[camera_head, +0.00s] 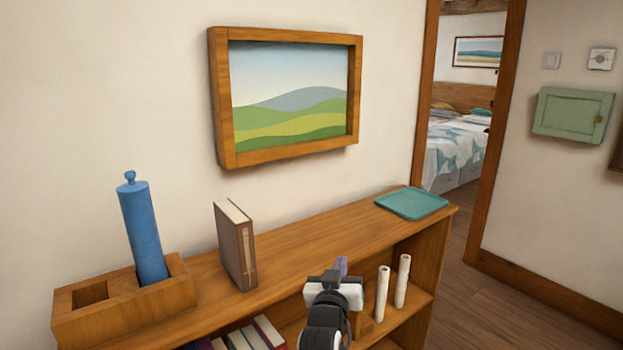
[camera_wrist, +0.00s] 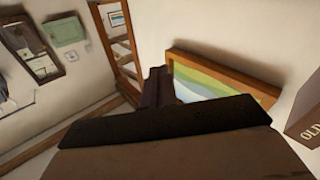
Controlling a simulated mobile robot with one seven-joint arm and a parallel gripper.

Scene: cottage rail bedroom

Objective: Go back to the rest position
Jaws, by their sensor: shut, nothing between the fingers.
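My gripper (camera_head: 341,265) is in front of the bookshelf, at the lower middle of the head view. It is shut and holds nothing. In the wrist view its dark fingers (camera_wrist: 159,86) are together, pointing up toward the wall with the framed landscape picture (camera_wrist: 238,83). The wide dark body of my gripper hides the lower part of that view.
The bookshelf (camera_head: 330,235) bears a wooden holder (camera_head: 150,312) with a blue cylinder (camera_head: 143,230), an upright brown book (camera_head: 234,250) and a teal tray (camera_head: 411,202). Two white rolls (camera_head: 382,292) stand on a lower shelf. Bare floor (camera_head: 490,305) lies right, beside a doorway.

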